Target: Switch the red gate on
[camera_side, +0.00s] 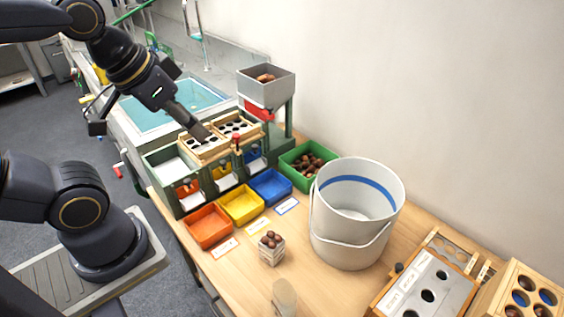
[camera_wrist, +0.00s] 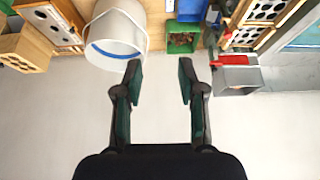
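The red gate (camera_side: 259,112) is a red piece directly under the grey hopper (camera_side: 266,84), which holds some chestnuts. The gate also shows as a red bar in the wrist view (camera_wrist: 230,60), beside the grey hopper (camera_wrist: 238,78). A small red-topped post (camera_side: 237,140) stands at the front of the sorter. My gripper (camera_side: 203,134) appears over the wooden sieve trays in the side view, left of the gate. In the wrist view its two fingers (camera_wrist: 159,70) are spread with nothing between them, left of the red gate. Whether the gate is on cannot be told.
Orange (camera_side: 208,226), yellow (camera_side: 241,204) and blue (camera_side: 270,187) trays line the sorter's front. A green bin of chestnuts (camera_side: 302,178) and a white bucket (camera_side: 345,242) stand to the right. A small filled container (camera_side: 271,253) stands in front. The wall (camera_side: 430,90) is behind.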

